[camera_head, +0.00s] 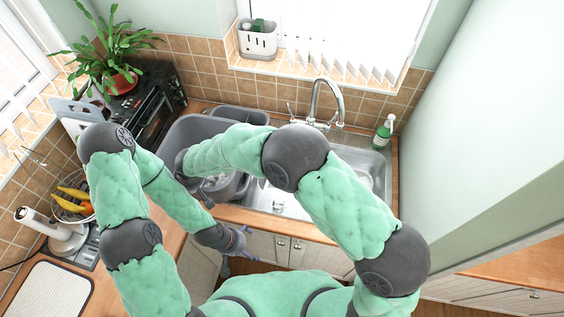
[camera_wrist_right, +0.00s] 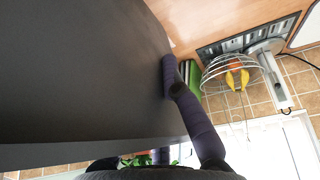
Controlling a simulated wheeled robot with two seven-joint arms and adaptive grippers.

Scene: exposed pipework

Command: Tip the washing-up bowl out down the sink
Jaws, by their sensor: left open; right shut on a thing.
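The grey washing-up bowl (camera_head: 185,131) is at the left end of the sink in the head view, partly hidden behind my right arm. Its dark wall (camera_wrist_right: 80,70) fills much of the right wrist view. My right gripper (camera_wrist_right: 172,85) is shut on the bowl, with a purple finger against its wall; in the head view its fingers are mostly hidden. The steel sink (camera_head: 268,199) shows below and right of my right forearm, under the tap (camera_head: 327,97). My left gripper (camera_head: 238,242) is open and empty, in front of the counter edge and below the bowl.
A green soap bottle (camera_head: 383,132) stands right of the sink. A black appliance (camera_head: 155,103) and a potted plant (camera_head: 118,70) stand left of the bowl. A wire fruit basket (camera_head: 68,207) and a white upright stand (camera_head: 60,235) are on the left counter. Cupboards (camera_head: 270,247) are below the sink.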

